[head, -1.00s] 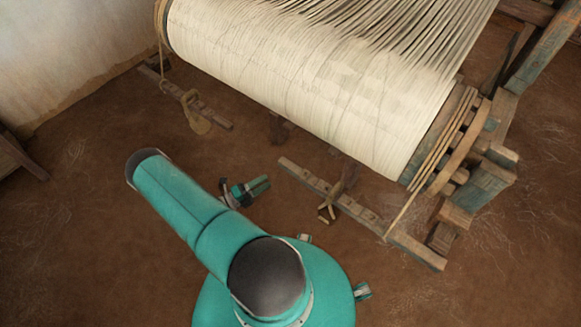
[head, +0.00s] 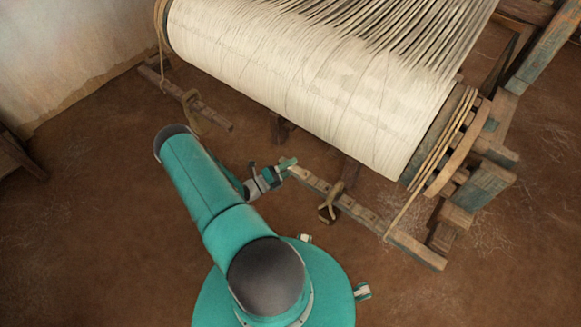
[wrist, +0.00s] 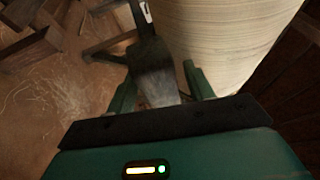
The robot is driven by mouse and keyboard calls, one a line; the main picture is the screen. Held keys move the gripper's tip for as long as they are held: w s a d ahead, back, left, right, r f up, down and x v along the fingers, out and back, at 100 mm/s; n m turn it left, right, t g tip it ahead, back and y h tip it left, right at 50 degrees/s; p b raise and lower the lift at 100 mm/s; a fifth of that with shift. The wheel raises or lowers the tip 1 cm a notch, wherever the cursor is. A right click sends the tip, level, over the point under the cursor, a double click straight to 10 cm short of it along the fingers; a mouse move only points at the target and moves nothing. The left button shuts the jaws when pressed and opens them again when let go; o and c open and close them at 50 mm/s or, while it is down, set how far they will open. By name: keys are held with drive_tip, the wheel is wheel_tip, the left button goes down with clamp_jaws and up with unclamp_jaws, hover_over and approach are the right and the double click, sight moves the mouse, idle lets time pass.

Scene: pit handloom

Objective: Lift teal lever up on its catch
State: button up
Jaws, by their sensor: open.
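My gripper (head: 284,168) is open, low over the floor at the near left end of a notched wooden bar (head: 335,197) in the head view. In the wrist view its two teal fingers (wrist: 160,75) stand apart on either side of a worn grey bar (wrist: 153,60), which runs away from me; I cannot tell whether they touch it. I cannot tell whether this bar is the teal lever. No separate teal lever stands out in the head view, and I cannot make out its catch. My arm and the cloth roll may hide them.
The loom's roll of pale threads (head: 310,75) hangs above and beyond my gripper, and fills the upper right of the wrist view. Worn teal frame timbers (head: 482,188) stand at right. Another low bar (head: 200,108) lies at left. The floor at lower left is clear.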

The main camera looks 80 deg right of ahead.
clamp_jaws()
drive_tip(key=shift+m, duration=0.7)
wheel_tip(320, 180, up, 7)
drive_tip(key=shift+s+f, duration=0.1)
drive_tip(key=shift+a, duration=0.1)
drive_tip(key=shift+f, duration=0.1)
unclamp_jaws()
drive_tip(key=v, duration=1.3)
drive_tip(key=shift+w+a, duration=0.2)
drive_tip(key=shift+w, duration=0.15)
drive_tip(key=shift+c, duration=0.2)
